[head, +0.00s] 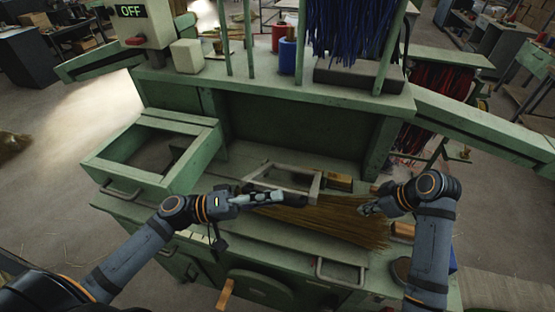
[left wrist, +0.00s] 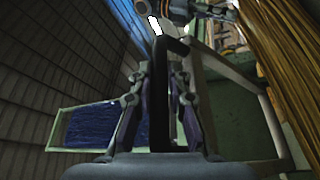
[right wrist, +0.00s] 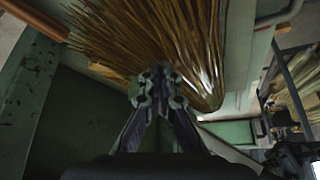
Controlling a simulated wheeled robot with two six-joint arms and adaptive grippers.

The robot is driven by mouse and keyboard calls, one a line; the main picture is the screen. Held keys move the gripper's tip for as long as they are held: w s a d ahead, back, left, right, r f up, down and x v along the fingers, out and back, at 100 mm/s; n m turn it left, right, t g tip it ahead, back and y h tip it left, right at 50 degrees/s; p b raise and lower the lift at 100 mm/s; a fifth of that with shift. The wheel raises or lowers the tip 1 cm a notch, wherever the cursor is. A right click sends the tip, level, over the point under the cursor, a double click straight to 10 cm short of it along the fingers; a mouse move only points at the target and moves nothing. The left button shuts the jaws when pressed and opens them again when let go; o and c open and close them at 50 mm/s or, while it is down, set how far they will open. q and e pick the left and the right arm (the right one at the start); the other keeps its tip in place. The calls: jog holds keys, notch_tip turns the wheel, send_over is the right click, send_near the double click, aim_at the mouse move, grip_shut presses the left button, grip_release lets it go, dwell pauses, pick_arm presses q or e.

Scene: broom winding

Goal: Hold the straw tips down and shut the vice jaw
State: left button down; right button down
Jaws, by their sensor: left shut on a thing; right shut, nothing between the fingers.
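The straw bundle (head: 335,222) lies on the green bench, its tips fanned toward the right. It also shows in the right wrist view (right wrist: 150,35) and at the right of the left wrist view (left wrist: 290,60). The vice jaw, a pale frame (head: 314,188), stands over the bundle's left end; whether it touches the straw is unclear. My left gripper (head: 268,198) is shut on a black handle bar (left wrist: 163,95) beside the pale frame. My right gripper (head: 368,209) is shut and empty at the straw tips; its fingertips (right wrist: 160,80) overlap the straw, and contact is hard to judge.
An open green drawer (head: 190,125) stands at the left. Metal handles (head: 340,272) line the bench front. A wooden block (head: 403,229) lies right of the straw. Blue straw (head: 350,25) hangs above, with red and blue spools (head: 287,55) on the shelf.

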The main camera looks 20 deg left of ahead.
pick_arm(q)
jog(key=c, duration=2.1)
grip_release()
jog(key=s+f+m, duration=0.2)
jog(key=f, duration=0.2)
jog(key=s+f+m+h, duration=0.1)
jog(key=s+f+m, duration=0.1)
jog(key=f, duration=0.3)
jog(key=s+f+m+g+h, duration=0.1)
jog(key=s+f+m, duration=0.1)
jog(key=f, duration=0.2)
jog(key=shift+f, duration=0.35)
jog(key=o, duration=0.5)
jog(key=shift+w+a, duration=0.1)
jog(key=shift+w, duration=0.3)
jog(key=o, duration=0.3)
jog(key=shift+w, duration=0.1)
jog(key=v, duration=1.2)
